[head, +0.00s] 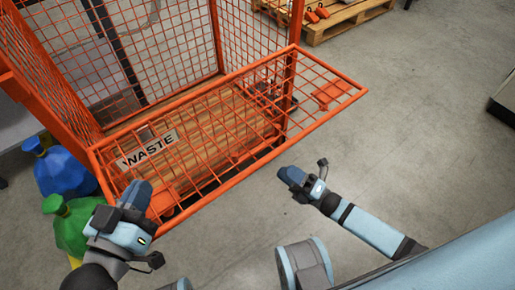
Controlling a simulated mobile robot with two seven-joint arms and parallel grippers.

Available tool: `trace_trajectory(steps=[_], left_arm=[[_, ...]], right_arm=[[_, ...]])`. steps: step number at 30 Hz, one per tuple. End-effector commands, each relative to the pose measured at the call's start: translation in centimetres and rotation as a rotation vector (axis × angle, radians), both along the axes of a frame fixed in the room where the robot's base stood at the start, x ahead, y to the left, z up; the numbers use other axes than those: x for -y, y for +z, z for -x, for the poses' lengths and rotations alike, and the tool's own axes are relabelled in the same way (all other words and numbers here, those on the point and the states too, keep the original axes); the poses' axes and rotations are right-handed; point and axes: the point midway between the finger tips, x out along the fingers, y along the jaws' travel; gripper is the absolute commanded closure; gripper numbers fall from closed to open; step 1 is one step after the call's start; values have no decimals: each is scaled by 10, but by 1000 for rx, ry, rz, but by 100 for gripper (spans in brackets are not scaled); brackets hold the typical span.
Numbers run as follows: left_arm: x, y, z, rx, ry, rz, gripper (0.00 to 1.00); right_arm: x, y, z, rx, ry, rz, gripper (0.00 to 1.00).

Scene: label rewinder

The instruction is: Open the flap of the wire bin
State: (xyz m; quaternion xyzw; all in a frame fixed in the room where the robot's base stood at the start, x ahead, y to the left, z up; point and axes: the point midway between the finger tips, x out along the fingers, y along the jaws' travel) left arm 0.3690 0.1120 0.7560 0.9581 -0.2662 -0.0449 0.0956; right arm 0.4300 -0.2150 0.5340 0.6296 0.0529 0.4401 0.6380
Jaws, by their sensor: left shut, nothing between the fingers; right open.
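The orange wire bin (218,40) stands ahead of me with mesh walls and a wooden slatted floor. Its wire flap (240,124) is folded down and outward at the front, roughly level, and carries a "WASTE" sign (148,148). My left gripper (136,196) is at the flap's near left corner, shut with nothing visible in it; I cannot tell whether it touches the frame. My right gripper (291,177) is open and empty, in front of the flap's near edge and apart from it in the picture.
A blue bag (62,172) and a green bag (76,226) sit on the floor left of the flap. A wooden pallet (345,18) with orange items lies behind at the right. A dark-edged box (504,100) is at the right edge. The grey floor at right is clear.

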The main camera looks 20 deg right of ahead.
Motion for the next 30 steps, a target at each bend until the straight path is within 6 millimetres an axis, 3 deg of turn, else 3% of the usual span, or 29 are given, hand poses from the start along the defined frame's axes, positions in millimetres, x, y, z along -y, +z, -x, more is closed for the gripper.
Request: trace_trajectory(steps=[15,29,30], left_arm=[[1,-28,0,-58,-25,-48,100],[0,-24,-3,-36,-24,-59,100],[0,-24,-3,-36,-24,-59,100]], right_arm=[[-62,47,-61,2,0,-1,58],[-70,55,-69,0,-1,0,58],[-70,55,-69,0,-1,0,65]])
